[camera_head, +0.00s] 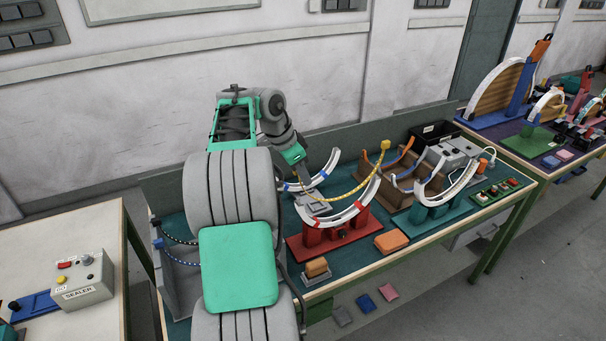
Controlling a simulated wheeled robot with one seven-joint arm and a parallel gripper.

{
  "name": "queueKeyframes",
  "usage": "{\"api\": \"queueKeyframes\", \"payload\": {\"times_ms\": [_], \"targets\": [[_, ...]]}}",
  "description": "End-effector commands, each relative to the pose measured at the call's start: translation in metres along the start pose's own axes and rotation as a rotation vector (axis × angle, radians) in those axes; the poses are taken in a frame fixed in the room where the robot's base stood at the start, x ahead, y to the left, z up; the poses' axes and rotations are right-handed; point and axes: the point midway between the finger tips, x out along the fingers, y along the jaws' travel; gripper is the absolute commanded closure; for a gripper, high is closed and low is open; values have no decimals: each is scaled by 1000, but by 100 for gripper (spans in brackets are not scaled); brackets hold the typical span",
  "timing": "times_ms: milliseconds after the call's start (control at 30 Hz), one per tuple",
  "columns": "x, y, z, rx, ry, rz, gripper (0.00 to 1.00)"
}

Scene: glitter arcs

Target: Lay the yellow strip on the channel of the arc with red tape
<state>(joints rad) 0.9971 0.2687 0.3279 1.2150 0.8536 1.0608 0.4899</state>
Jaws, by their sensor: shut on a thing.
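The yellow strip (323,199) is a thin, sagging curve with a yellow knob-like end up at the right. My gripper (303,180) is shut on its left part; the fingers are small and partly hard to make out. The white arc with red tape (345,217) curves upward on a red stand (334,236) on the bench. In this view the strip passes just above and behind that arc's channel, its right end rising past the arc's right tip. I cannot tell whether strip and channel touch anywhere.
A white arc with blue tape (327,174) stands behind, close to my gripper. Another white arc on a teal stand (434,211) is to the right. A brown rack (388,180) holds blue and orange strips. An orange block (391,241) lies on the bench (365,263) in front.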

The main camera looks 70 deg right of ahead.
Motion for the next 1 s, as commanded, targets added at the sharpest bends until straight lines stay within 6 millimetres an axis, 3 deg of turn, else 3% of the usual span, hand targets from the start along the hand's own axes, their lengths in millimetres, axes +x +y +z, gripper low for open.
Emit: {"api": "queueKeyframes", "payload": {"times_ms": [100, 1000], "targets": [[10, 0, 4, 0, 0, -1, 100], [6, 0, 8, -1, 0, -1, 100]]}}
